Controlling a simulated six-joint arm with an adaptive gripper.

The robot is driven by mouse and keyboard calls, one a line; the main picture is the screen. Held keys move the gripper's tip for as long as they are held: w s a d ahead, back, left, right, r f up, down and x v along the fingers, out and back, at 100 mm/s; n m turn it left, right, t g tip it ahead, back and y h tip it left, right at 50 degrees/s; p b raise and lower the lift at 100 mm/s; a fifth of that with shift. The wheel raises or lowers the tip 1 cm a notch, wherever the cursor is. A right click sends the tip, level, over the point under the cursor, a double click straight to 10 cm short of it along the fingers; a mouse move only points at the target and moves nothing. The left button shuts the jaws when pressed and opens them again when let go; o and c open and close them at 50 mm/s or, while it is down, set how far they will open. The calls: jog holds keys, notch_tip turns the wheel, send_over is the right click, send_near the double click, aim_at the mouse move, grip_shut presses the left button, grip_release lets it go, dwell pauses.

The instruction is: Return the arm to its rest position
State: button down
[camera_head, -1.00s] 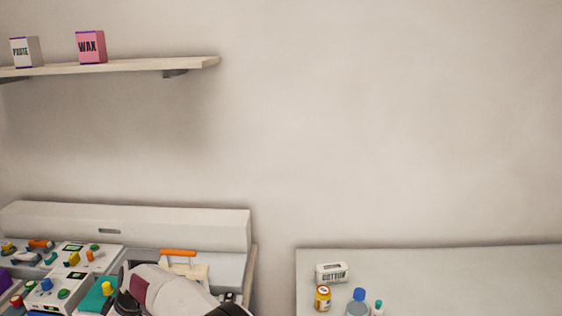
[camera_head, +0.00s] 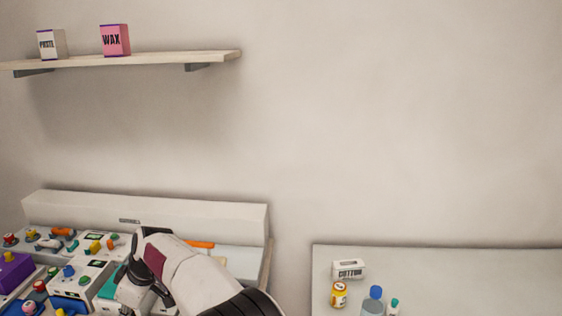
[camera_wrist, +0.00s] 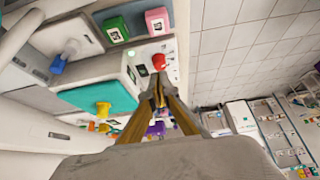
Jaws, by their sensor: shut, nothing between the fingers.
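My arm (camera_head: 205,282) reaches up from the bottom of the head view, over the right part of the dental unit. In the wrist view my gripper (camera_wrist: 159,88) is shut and empty, its two yellowish fingers meeting at the tips. A red knob (camera_wrist: 159,62) shows just beyond the fingertips, apart from them as far as I can tell. In the head view the fingertips are hidden or too small to make out.
The dental unit (camera_head: 150,207) holds several coloured knobs and a purple box (camera_head: 14,270). An orange handle (camera_head: 200,244) lies behind my arm. The right counter (camera_head: 480,285) carries a cotton box (camera_head: 348,269), a yellow jar (camera_head: 339,295) and a blue-capped bottle (camera_head: 373,305). A shelf (camera_head: 150,59) hangs above.

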dwell(0.3)
jog(key=w+d+r+m+t, duration=0.1)
jog(key=d+r+m, duration=0.1)
jog(key=d+r, duration=0.55)
jog(key=w+d+r+m+t+h, duration=0.15)
jog(key=d+r, duration=0.25)
jog(key=d, duration=0.6)
jog(key=d+r+m, duration=0.3)
jog(key=d+r, duration=0.3)
jog(key=d, duration=0.2)
jog(key=s+d+r+m+t+h, duration=0.1)
jog(key=s+d+r+m, duration=0.2)
jog(key=d, duration=0.6)
jog(key=s+d+r+m+t, duration=0.15)
jog(key=s+d, duration=0.25)
jog(key=d, duration=0.4)
jog(key=s+d+f+m+h, duration=0.1)
jog(key=s+d+f+m, duration=0.1)
jog(key=s+d, duration=0.7)
jog(key=s+d+f+m+h, duration=0.2)
jog(key=s+d+m, duration=0.3)
jog(key=s+d, duration=0.4)
jog(key=s+f, duration=0.1)
jog(key=s, duration=0.2)
jog(key=shift+s+d+t, duration=0.2)
jog(key=shift+d+t, duration=0.05)
jog(key=shift+t, duration=0.05)
jog(key=shift+a, duration=0.1)
dwell(0.4)
